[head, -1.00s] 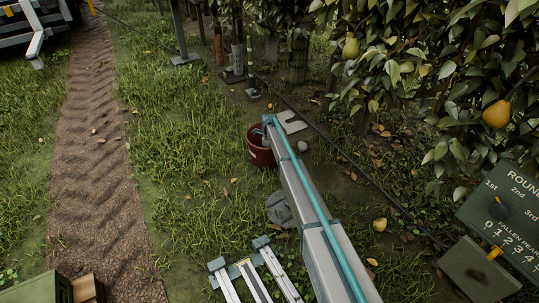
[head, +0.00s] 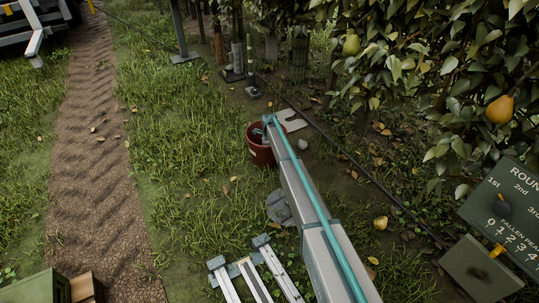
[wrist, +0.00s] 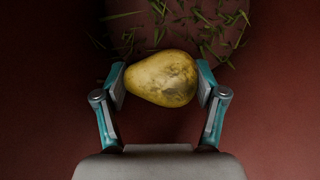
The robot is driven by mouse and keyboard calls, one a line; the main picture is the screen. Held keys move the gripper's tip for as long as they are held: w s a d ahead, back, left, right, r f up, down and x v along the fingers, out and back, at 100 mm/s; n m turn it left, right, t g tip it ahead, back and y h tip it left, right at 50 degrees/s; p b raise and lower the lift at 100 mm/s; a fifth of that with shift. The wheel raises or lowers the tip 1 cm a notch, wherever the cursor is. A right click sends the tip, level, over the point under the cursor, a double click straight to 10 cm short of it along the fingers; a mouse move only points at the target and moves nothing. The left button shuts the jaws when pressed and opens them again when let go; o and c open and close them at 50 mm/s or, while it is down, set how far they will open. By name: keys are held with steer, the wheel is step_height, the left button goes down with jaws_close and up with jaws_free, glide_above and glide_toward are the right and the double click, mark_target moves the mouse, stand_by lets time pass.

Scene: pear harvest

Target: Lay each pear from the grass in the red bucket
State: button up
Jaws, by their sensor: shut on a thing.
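My gripper (wrist: 160,84) is shut on a yellow pear (wrist: 163,78) with brown blotches, one finger on each side of it. The pear lies sideways between the fingers. Red bucket walls (wrist: 50,110) surround it in the wrist view, and grass clippings lie on the bucket floor. I cannot tell whether the pear touches the floor. In the head view the red bucket (head: 262,156) stands on the ground at the end of my arm, which partly covers it. Another yellow pear (head: 380,223) lies on the ground right of my arm.
Pears hang in the tree (head: 430,80) at the right. A dark hose (head: 350,160) crosses the ground. A pale round object (head: 303,144) lies right of the bucket. A scoreboard (head: 510,210) stands at the lower right. Grass left of the bucket is open.

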steer(key=shift+f+b, duration=1.55)
stand_by(0.7)
steer(key=o, duration=1.3)
steer(key=shift+r, duration=0.1)
